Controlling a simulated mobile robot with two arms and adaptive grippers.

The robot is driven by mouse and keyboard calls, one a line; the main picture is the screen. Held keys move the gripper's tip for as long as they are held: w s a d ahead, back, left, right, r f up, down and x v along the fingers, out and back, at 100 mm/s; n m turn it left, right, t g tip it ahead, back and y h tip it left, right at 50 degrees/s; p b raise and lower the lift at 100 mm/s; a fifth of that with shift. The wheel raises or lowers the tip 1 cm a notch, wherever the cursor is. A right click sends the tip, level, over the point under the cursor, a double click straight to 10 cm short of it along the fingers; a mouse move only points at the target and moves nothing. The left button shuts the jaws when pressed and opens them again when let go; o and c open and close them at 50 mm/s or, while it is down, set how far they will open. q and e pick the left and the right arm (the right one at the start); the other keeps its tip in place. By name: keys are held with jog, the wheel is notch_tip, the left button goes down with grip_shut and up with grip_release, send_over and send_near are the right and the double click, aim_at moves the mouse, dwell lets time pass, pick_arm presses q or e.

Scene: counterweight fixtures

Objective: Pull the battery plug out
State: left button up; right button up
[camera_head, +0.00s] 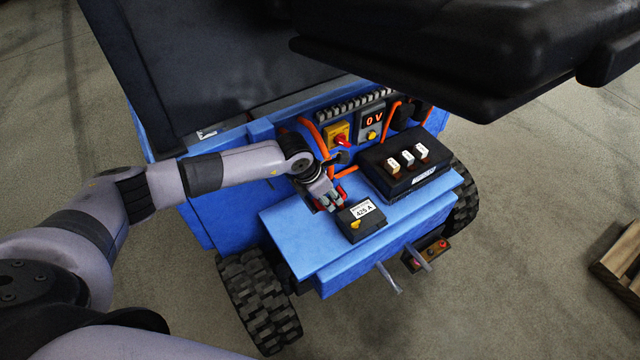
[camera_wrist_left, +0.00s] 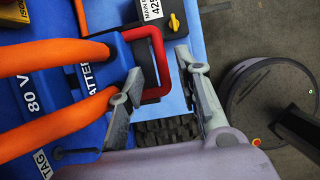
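The battery plug is a blue block (camera_wrist_left: 112,50) marked "80 V" and "BATTE…", with thick orange cables, in the left wrist view. A red loop handle (camera_wrist_left: 158,62) stands out from its right side. My left gripper (camera_wrist_left: 160,66) is open, with one finger at the loop's opening and the other to the right of the handle's outer bar; I cannot tell whether either touches. In the head view my left gripper (camera_head: 328,203) is low over the blue truck's deck and largely hides the plug. My right gripper is not in view.
A dark box (camera_head: 361,221) labelled "425 A" with a yellow knob sits right beside the left gripper. A black box (camera_head: 405,165) with several fuses stands behind it. The panel display (camera_head: 374,117) reads "0 V", beside a yellow-and-red switch (camera_head: 338,134). A wooden pallet (camera_head: 620,262) lies at right.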

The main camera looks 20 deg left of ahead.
pick_arm(q)
jog(key=v, duration=0.9)
jog(key=shift+s+r, duration=0.15)
